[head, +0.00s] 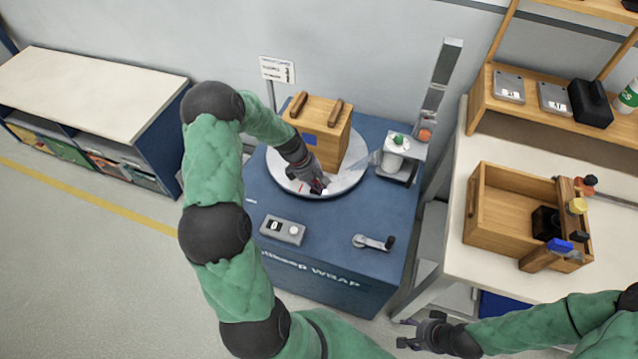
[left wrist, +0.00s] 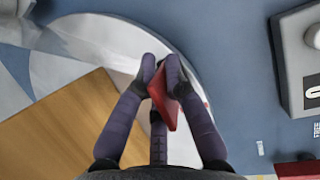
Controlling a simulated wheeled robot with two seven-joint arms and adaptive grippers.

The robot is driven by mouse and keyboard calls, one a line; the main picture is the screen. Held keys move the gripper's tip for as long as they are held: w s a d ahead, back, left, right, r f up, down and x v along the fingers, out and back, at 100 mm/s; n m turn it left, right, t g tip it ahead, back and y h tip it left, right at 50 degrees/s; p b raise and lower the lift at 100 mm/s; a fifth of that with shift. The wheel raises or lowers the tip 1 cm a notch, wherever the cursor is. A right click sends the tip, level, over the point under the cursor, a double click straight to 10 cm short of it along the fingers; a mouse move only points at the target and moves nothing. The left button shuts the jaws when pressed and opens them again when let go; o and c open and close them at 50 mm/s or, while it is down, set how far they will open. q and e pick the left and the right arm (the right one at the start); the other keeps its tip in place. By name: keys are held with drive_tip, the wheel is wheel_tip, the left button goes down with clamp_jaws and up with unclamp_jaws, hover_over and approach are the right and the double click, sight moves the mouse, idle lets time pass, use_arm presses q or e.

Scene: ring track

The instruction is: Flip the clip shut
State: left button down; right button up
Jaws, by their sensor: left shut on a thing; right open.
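My left gripper (head: 318,186) is low over the front of the round grey turntable (head: 345,191), just in front of the wooden box. In the left wrist view, its purple fingers (left wrist: 163,85) are shut on a flat red piece (left wrist: 169,103), apparently the clip. The fingers hide part of this piece, and I cannot tell if it is hinged open or touching the turntable rim. My right gripper (head: 420,335) is open and empty, low in front of the white table.
The wooden box (head: 322,130) with two handles stands on the turntable. The blue machine top also carries a grey control box (head: 283,230), a crank handle (head: 375,242) and a post with a film roll carriage (head: 402,155). A wooden tray (head: 510,205) sits on the right table.

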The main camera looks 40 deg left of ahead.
use_arm(q)
drive_tip(key=p, duration=0.3)
drive_tip(key=shift+w+r+g, duration=0.15)
drive_tip(key=shift+r+g, duration=0.05)
drive_tip(key=shift+g, duration=0.2)
drive_tip(key=shift+a+f+g+h+p, duration=0.15)
drive_tip(key=shift+g+h+p, duration=0.15)
drive_tip(key=shift+p, duration=0.25)
drive_tip(key=c, duration=1.3)
unclamp_jaws()
drive_tip(key=v, duration=1.2)
drive_tip(key=shift+f, duration=0.1)
